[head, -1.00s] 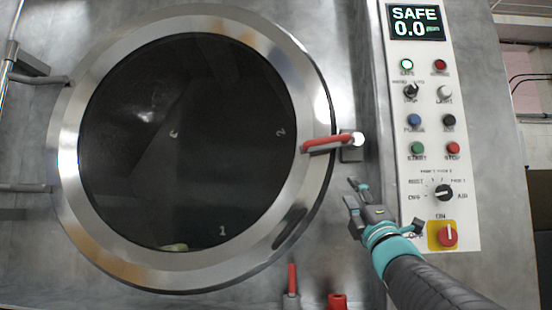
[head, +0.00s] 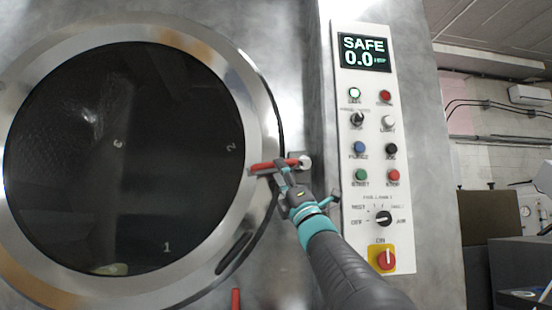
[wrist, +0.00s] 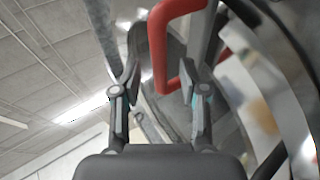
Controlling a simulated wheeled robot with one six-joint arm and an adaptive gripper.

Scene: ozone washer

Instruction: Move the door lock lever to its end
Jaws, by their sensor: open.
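The red door lock lever (head: 274,164) lies roughly level across the right rim of the round door (head: 130,165), with its pivot at the right end. In the wrist view the red lever (wrist: 160,55) shows as a bent bar ahead of my gripper (wrist: 160,75), in the space between the two fingers. My gripper (head: 281,178) is open in the head view, with its fingertips at the lever and overlapping its lower side. I cannot tell whether a finger touches the lever. The arm comes in from the lower right.
The control panel (head: 374,225) stands just right of my gripper, with buttons, a dial and a red knob on yellow (head: 384,258). Its display reads SAFE 0.0. Another red handle (head: 236,299) shows at the bottom edge. A dark door slot (head: 234,254) lies lower left.

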